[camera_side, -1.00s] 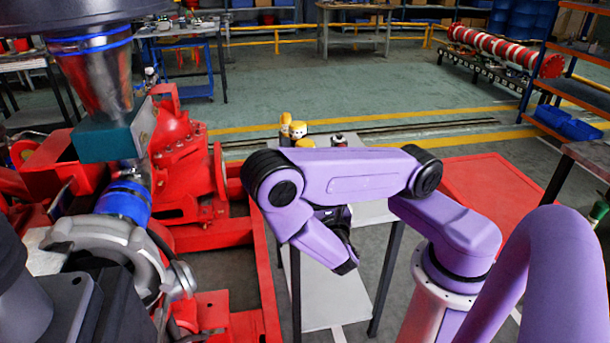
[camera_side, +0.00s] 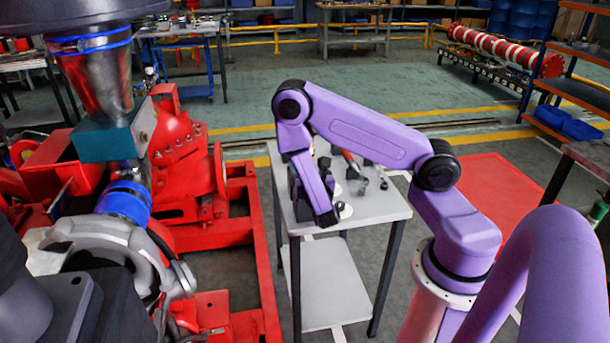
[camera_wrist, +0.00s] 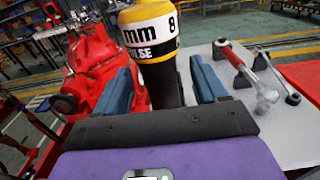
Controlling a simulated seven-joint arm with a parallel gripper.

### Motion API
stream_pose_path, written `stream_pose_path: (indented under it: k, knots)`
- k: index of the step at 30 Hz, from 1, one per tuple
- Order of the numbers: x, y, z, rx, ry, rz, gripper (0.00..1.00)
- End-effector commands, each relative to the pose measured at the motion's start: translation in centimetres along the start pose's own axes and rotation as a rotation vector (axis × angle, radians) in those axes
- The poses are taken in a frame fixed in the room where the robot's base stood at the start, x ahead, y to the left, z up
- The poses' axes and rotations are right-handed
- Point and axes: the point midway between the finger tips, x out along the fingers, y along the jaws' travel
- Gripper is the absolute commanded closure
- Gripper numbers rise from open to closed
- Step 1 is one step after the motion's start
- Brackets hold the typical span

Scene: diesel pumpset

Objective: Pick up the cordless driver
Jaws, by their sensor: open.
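The cordless driver (camera_wrist: 148,32) has a yellow, white and black body with "mm", "8" and part of a word on it. Its black handle (camera_wrist: 163,85) lies between the two blue-grey fingers of my gripper (camera_wrist: 163,72) in the wrist view. The jaws are open, with a gap showing beside the handle on the right; contact on the left is hard to tell. In the side view my forearm hides the driver, and the gripper is mostly hidden behind it over the left part of the small table (camera_side: 385,209).
A red-handled tool (camera_wrist: 232,57) rests on black holders to the right on the tabletop; it also shows in the side view (camera_side: 350,160). Red pump machinery (camera_side: 185,155) with a frame stands left of the table. The table's front right is clear.

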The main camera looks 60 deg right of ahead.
Motion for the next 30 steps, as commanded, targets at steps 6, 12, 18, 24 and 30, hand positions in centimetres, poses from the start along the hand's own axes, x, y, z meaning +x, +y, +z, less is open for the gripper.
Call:
stream_pose_path:
  k: [6,12,18,24,30]
  knots:
    - [3.1,0.0,0.3,0.003,-0.002,-0.005,0.28]
    - [4.1,0.1,0.3,0.0,-0.001,-0.001,0.28]
    - [4.1,0.1,0.3,0.0,-0.001,-0.001,0.38]
    - [4.0,0.1,0.3,0.0,-0.001,0.0,1.0]
    - [4.0,0.1,0.4,0.001,-0.004,0.0,1.0]
